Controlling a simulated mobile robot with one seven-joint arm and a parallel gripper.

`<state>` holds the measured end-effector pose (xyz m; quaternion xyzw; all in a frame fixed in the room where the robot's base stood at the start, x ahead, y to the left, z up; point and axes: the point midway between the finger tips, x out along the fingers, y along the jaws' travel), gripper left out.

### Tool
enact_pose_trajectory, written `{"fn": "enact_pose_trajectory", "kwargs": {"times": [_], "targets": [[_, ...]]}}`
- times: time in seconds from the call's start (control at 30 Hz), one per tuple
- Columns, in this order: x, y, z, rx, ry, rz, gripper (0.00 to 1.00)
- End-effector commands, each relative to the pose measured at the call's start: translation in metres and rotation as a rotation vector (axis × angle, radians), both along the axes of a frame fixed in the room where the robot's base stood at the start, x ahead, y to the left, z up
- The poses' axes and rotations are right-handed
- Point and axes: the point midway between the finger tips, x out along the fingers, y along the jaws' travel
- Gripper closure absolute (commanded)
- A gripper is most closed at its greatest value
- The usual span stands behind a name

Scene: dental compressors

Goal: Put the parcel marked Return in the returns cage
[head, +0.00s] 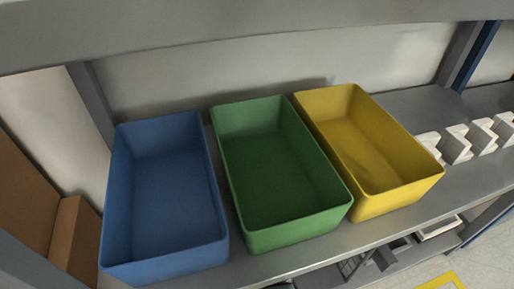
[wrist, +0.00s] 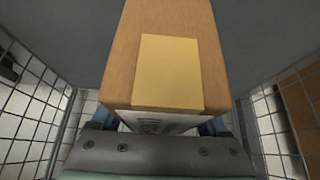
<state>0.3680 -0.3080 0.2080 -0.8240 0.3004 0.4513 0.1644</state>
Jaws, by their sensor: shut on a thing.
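A brown cardboard parcel (wrist: 118,60) fills the middle of the wrist view. It has a blank-looking yellow label (wrist: 168,72) on its upper face and a white printed label (wrist: 158,122) on its near face, too cut off to read. My gripper (wrist: 160,124) is shut on the parcel, with bits of its blue fingers showing on both sides. Dark wire-like grid (wrist: 32,110) shows at left and right of the parcel; I cannot tell for certain whether it is the returns cage. My gripper and the parcel do not show in the head view.
In the head view, an empty blue bin (head: 218,190), green bin (head: 300,232) and yellow bin (head: 405,200) stand side by side on a grey shelf (head: 265,266). White folded pieces (head: 457,145) stand at the right. Brown boxes (head: 75,235) are at the left. Yellow floor marking (head: 440,283) shows lower right.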

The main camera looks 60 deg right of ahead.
Motion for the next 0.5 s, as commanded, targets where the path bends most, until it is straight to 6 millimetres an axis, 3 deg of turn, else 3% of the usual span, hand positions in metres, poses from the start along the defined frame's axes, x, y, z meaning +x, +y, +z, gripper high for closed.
{"fn": "enact_pose_trajectory", "kwargs": {"times": [0.27, 0.5], "targets": [[0.004, -0.004, -0.033, -0.003, -0.003, -0.001, 1.00], [0.004, -0.004, -0.034, -0.003, -0.004, 0.000, 1.00]]}}
